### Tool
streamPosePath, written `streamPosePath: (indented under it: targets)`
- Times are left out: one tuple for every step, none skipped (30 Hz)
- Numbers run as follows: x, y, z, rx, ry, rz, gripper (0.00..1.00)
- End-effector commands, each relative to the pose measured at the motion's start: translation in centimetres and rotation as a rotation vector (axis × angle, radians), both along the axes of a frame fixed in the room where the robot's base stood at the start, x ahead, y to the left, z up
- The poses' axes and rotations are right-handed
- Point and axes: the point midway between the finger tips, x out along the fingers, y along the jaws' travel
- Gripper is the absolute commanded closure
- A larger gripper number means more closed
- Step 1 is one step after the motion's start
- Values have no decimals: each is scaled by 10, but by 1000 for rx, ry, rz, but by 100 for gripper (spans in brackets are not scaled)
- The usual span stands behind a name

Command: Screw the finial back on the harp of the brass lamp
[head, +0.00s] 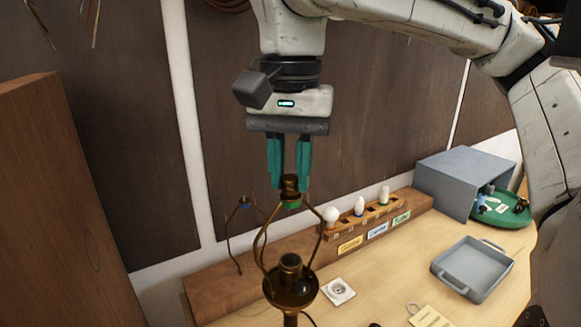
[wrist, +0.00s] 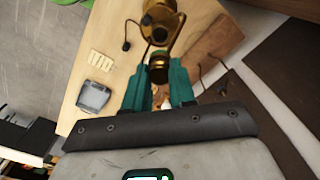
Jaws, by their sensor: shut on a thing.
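My gripper (head: 289,168) points straight down, its teal fingers shut on a dark brass finial (head: 290,185). The finial is directly over the top of the brass lamp's harp (head: 263,240), where a green band shows. Finial and harp top look in line; I cannot tell whether the threads are engaged. The harp's two arms curve down around the lamp's socket (head: 290,262), which has no bulb. In the wrist view the finial (wrist: 158,68) is between the fingertips (wrist: 159,80), with the brass lamp (wrist: 162,18) beyond it.
A second harp (head: 229,240) with a blue band stands on the wooden ledge behind left. A rack (head: 365,219) with several bulbs stands behind right. A grey tray (head: 473,268), a grey box (head: 450,178) and a green dish (head: 510,214) are at right. A tall wooden panel is at left.

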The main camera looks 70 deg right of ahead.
Motion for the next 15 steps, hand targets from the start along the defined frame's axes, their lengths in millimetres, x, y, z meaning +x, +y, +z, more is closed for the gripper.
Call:
streamPosePath:
  targets:
    - [0,0,0,0,0,1,100]
    - [0,0,0,0,0,1,74]
    - [0,0,0,0,0,2,70]
    - [0,0,0,0,0,2,67]
    - [0,0,0,0,0,2,65]
    - [0,0,0,0,0,2,61]
    - [0,0,0,0,0,3,58]
    - [0,0,0,0,0,3,55]
    - [0,0,0,0,0,3,51]
    - [0,0,0,0,0,3,48]
    - [0,0,0,0,0,3,45]
    - [0,0,0,0,0,4,45]
    - [0,0,0,0,0,4,45]
    - [0,0,0,0,0,4,45]
    - [0,0,0,0,0,4,45]
